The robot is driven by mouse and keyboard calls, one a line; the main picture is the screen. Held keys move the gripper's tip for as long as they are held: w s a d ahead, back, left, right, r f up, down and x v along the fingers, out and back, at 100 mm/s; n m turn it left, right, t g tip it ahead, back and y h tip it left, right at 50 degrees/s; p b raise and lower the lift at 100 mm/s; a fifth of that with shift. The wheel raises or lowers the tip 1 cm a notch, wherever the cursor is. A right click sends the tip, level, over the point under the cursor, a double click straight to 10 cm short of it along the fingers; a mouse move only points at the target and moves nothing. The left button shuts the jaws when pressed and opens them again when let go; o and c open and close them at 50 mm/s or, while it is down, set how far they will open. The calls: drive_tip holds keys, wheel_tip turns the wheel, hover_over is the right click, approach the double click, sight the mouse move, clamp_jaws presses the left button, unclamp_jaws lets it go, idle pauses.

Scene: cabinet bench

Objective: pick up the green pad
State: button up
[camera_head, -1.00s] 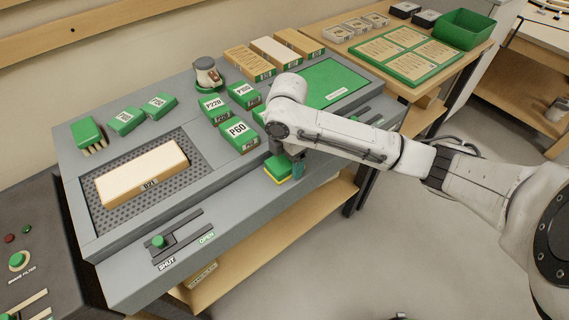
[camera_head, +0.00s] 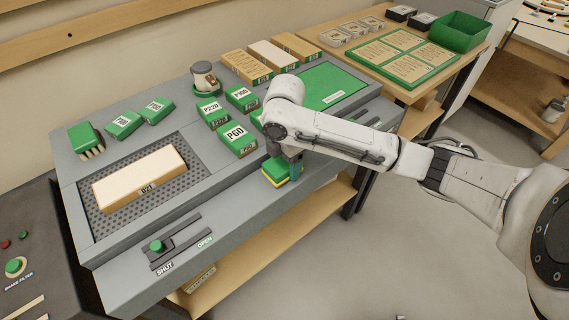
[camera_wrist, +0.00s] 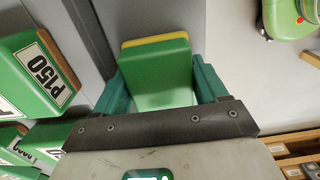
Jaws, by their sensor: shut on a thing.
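My arm hides part of the bench behind the gripper.
A tan block (camera_head: 140,177) lies on the perforated plate at left. A slider with a green knob (camera_head: 157,246) is at the front. A can (camera_head: 204,77) stands at the back.

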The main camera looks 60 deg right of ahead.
drive_tip(key=shift+r, duration=0.5)
drive_tip(key=s+r, duration=1.1)
drive_tip(key=s, duration=0.3)
drive_tip(key=shift+a+r, duration=0.25)
